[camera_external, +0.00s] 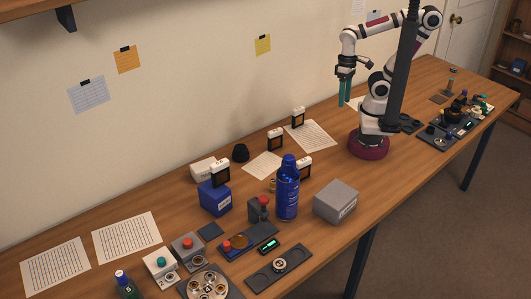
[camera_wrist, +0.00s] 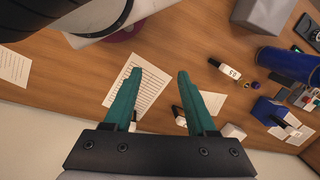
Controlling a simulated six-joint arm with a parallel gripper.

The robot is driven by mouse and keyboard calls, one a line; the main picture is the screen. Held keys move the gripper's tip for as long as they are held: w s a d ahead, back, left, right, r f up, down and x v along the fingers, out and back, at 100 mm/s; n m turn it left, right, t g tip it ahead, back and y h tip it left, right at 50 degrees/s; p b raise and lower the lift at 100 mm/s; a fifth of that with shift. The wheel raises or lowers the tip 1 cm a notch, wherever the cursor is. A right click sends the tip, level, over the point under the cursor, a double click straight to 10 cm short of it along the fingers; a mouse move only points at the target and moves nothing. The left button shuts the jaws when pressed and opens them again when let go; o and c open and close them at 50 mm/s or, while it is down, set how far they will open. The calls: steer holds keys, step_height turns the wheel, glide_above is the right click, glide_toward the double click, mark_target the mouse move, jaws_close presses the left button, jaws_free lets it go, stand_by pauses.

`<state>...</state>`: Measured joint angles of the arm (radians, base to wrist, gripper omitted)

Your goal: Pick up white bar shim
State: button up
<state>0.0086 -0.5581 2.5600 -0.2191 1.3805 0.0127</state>
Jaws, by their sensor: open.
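Several small pieces, each with a white part and a black part, stand around the middle of the table; I cannot tell which is the white bar shim. One is by the sheet near the wall (camera_external: 298,112), one left of it (camera_external: 275,133), one behind the blue can (camera_external: 306,161), and one at the blue box (camera_external: 220,166). In the wrist view, a labelled white-and-black piece (camera_wrist: 232,73) lies right of my gripper (camera_wrist: 160,72). My gripper also shows in the external view (camera_external: 345,104), raised above the table, its teal fingers apart and empty.
A tall blue can (camera_external: 287,195) and a grey box (camera_external: 336,202) stand in the middle. A blue box (camera_external: 214,198) and dark trays with parts (camera_external: 262,282) are nearer the front. Paper sheets (camera_external: 126,237) lie along the wall side.

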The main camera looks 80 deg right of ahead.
steer(key=shift+o, duration=0.4)
steer(key=w+a+r+n+t, duration=0.1)
steer(key=w+a+r+n, duration=0.15)
steer(key=w, duration=0.45)
steer(key=w+a+r+n, duration=0.2)
steer(key=w+r, duration=0.1)
steer(key=w, duration=0.4)
steer(key=n+t+y, duration=0.1)
steer(key=n+t, duration=0.1)
steer(key=n, duration=0.8)
glide_above(222, 183)
steer(key=s+d, duration=0.4)
steer(key=d, duration=0.2)
step_height(222, 183, down, 3)
steer(key=x, duration=0.5)
steer(key=a+x, duration=0.1)
steer(key=x, duration=0.9)
steer(key=shift+w+a+r, duration=0.2)
steer(key=shift+w+a, duration=0.05)
steer(key=shift+w, duration=0.05)
steer(key=shift+w+a+f, duration=0.1)
steer(key=shift+f, duration=0.2)
jaws_close()
